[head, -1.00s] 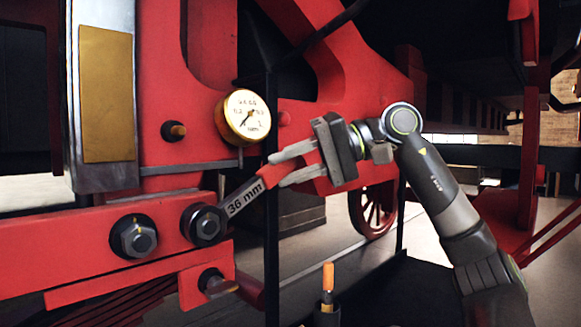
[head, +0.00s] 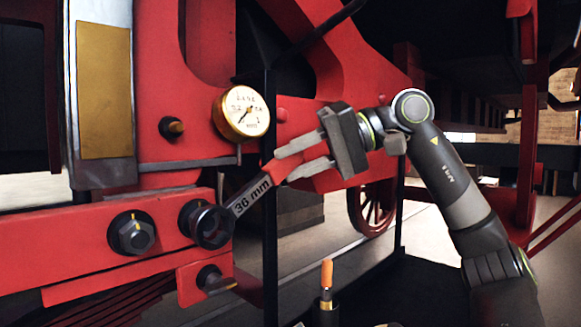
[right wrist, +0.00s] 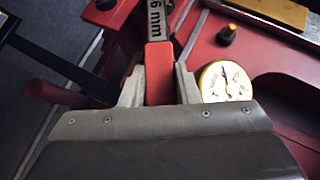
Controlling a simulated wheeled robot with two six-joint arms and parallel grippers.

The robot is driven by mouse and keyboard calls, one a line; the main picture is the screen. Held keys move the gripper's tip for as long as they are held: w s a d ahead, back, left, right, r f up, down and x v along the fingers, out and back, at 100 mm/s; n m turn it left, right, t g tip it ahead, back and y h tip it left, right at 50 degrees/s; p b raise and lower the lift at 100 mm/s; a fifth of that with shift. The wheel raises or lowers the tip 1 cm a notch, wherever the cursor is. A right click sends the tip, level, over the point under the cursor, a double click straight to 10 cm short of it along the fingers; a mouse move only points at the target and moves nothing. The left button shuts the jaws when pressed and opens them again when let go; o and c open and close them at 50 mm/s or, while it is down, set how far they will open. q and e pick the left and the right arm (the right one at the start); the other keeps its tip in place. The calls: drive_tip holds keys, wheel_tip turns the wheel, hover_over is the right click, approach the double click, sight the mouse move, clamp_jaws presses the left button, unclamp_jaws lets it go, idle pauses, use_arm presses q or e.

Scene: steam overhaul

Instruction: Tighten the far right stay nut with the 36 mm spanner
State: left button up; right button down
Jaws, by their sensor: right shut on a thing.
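The 36 mm spanner (head: 252,194) has a grey labelled shank and a red handle, and slopes down to the left in the head view. Its dark ring end (head: 216,229) is at the far right stay nut (head: 190,216) on the red beam and covers most of it. I cannot tell whether the ring is around the nut or just in front of it. My right gripper (head: 284,166) is shut on the red handle. In the right wrist view, the fingers (right wrist: 158,88) flank the handle (right wrist: 159,70). My left gripper is not in view.
Another stay nut (head: 132,235) sits left on the beam, and a stud (head: 211,279) is below. A brass gauge (head: 242,114) is above the spanner, close to my right gripper. A dark post (head: 270,240) stands behind the spanner. An orange-tipped tool (head: 327,275) stands in a dark holder.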

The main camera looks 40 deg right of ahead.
drive_tip(key=shift+s+d+b, duration=0.15)
drive_tip(key=shift+s+b, duration=0.75)
drive_tip(key=shift+s, duration=0.55)
drive_tip(key=shift+s+b, duration=1.35)
drive_tip(key=shift+s, duration=0.75)
drive_tip(key=a+p, duration=0.7)
drive_tip(key=a, duration=0.6)
drive_tip(key=shift+s+a+p, duration=0.3)
drive_tip(key=shift+s+a, duration=0.05)
drive_tip(key=shift+s, duration=0.05)
